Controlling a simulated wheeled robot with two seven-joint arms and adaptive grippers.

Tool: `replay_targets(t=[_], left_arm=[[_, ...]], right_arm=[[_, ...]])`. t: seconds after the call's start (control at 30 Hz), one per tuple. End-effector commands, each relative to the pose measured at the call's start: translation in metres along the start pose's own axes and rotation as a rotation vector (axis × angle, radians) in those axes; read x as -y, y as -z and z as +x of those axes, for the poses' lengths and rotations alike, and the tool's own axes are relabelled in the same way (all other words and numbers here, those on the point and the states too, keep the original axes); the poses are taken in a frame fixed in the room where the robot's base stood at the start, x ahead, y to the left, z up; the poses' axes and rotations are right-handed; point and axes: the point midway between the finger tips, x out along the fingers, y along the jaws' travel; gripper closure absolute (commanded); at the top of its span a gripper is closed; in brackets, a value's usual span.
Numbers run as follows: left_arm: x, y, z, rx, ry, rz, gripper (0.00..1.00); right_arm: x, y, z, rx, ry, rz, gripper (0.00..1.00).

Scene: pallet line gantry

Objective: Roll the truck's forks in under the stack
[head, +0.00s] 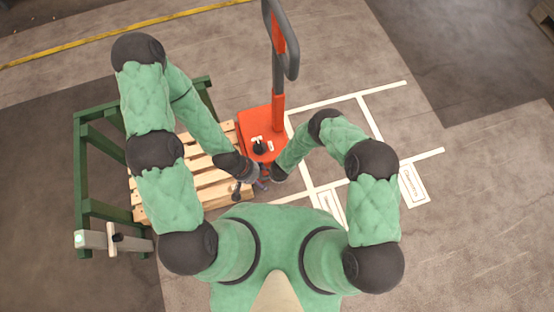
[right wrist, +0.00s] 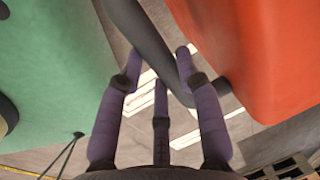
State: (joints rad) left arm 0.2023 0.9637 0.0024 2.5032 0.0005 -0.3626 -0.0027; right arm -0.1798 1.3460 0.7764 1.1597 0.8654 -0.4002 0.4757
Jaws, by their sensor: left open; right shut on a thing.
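The orange-red truck (head: 255,122) stands at the right edge of the wooden pallet stack (head: 215,188). Its tall mast carries a grey handle loop (head: 291,62). I cannot see its forks, so I cannot tell how far they lie under the stack. My right gripper (right wrist: 163,80) has its purple fingers closed on a dark grey bar (right wrist: 140,28) beside the truck's orange body (right wrist: 268,50). In the head view that hand is low at the truck's near side, largely hidden. My left gripper (head: 262,184) is open by the stack's near right corner, close to the truck.
White floor lines (head: 350,97) mark bays to the right of the truck. A yellow line (head: 130,32) crosses the back.

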Motion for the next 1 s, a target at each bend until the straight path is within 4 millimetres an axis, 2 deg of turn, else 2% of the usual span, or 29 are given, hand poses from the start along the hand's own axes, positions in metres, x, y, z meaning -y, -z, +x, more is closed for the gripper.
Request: replay_targets(t=[0.07,0.1,0.17,0.63,0.77,1.0], left_arm=[[0.000,0.000,0.000,0.000,0.000,0.000,0.26],[0.000,0.000,0.000,0.000,0.000,0.000,0.26],[0.000,0.000,0.000,0.000,0.000,0.000,0.26],[0.000,0.000,0.000,0.000,0.000,0.000,0.26],[0.000,0.000,0.000,0.000,0.000,0.000,0.26],[0.000,0.000,0.000,0.000,0.000,0.000,0.26]], right_arm=[[-0.003,-0.003,0.000,0.007,-0.005,-0.004,1.00],[-0.003,-0.003,0.000,0.007,-0.006,-0.004,0.57],[-0.003,-0.003,0.000,0.007,-0.005,-0.004,0.41],[0.001,-0.001,-0.006,0.003,0.000,-0.002,0.41],[0.001,-0.001,-0.019,0.003,0.001,-0.004,0.41],[0.001,-0.001,-0.054,0.003,0.001,-0.004,0.41]])
